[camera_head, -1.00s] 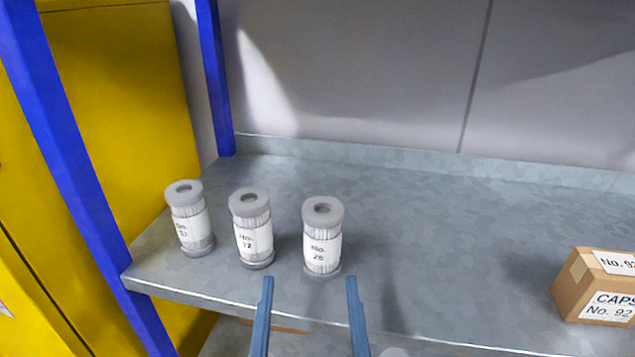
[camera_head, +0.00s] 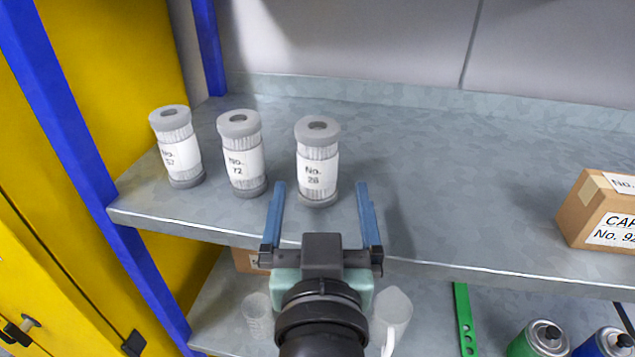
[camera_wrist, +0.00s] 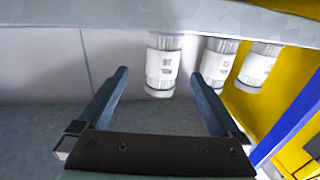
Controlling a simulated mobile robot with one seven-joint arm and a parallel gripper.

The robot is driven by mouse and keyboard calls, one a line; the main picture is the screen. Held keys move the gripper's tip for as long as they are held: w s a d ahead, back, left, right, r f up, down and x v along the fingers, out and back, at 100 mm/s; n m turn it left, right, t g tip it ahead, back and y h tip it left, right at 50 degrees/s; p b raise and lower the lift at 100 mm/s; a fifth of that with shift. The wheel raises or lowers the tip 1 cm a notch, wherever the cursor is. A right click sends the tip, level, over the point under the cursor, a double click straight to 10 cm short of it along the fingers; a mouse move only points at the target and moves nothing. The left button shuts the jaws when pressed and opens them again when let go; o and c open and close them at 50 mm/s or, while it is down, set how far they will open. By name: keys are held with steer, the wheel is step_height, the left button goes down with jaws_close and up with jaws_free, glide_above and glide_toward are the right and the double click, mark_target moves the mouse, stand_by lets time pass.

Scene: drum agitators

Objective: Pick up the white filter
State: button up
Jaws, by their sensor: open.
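Three white filters with grey end caps stand upright in a row on the grey metal shelf. The rightmost filter (camera_head: 317,162), labelled about No. 28, is nearest my gripper (camera_head: 322,190). The middle filter (camera_head: 242,155) reads No. 72, and the left filter (camera_head: 177,147) has a label that is partly unclear. My gripper is open and empty, its blue fingers pointing at the rightmost filter from the front. In the wrist view this filter (camera_wrist: 163,66) appears beyond and between the fingertips, with the middle filter (camera_wrist: 217,62) and left filter (camera_wrist: 258,66) to its right.
A cardboard box (camera_head: 600,212) stands at the right of the shelf (camera_head: 450,180). Blue posts (camera_head: 75,120) and a yellow cabinet (camera_head: 110,60) bound the left side. Below are a white jug (camera_head: 393,312), a clear beaker (camera_head: 258,315) and spray cans (camera_head: 540,340). The shelf middle is clear.

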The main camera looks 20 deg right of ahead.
mark_target(317, 174)
steer(key=shift+f+b+x, duration=0.2)
steer(key=shift+b+x, duration=0.7)
steer(key=shift+b, duration=0.35)
steer(key=shift+w+d+r+b, duration=0.2)
steer(key=shift+w+b, duration=0.2)
steer(key=shift+b, duration=0.15)
steer(key=shift+w+d+r+p, duration=0.1)
steer(key=shift+w+p, duration=0.35)
steer(key=p+x, duration=0.1)
steer(key=x, duration=0.2)
steer(key=shift+w+p, duration=0.25)
steer(key=shift+p, duration=0.15)
steer(key=shift+w+d, duration=0.1)
steer(key=shift+w, duration=0.35)
steer(key=c, duration=1.4)
